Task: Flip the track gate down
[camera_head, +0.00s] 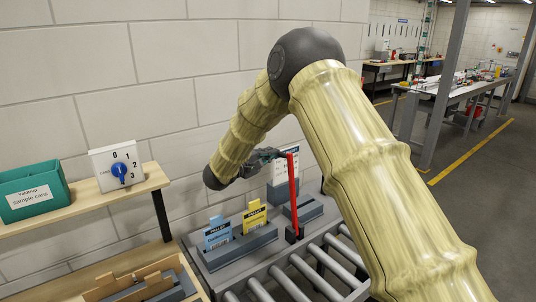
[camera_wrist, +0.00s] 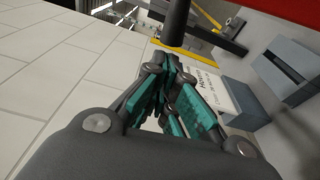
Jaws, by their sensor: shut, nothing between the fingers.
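The track gate, a red bar (camera_head: 293,190), stands upright on a dark base at the edge of the roller track (camera_head: 315,262). My gripper (camera_head: 272,154) is beside the bar's upper end, on its left; whether they touch cannot be told. In the wrist view my gripper (camera_wrist: 172,72) has its teal-padded fingers close together, with nothing seen held. A dark cylinder (camera_wrist: 178,24) is just past the fingertips, and a red surface (camera_wrist: 285,12) fills the top right corner, probably the gate.
Blue (camera_head: 218,233) and yellow (camera_head: 255,217) pallet cards stand in grey holders left of the gate. A white sign (camera_head: 284,168) is behind it. A shelf with a dial box (camera_head: 118,166) and green bin (camera_head: 32,190) is at left, along the brick wall.

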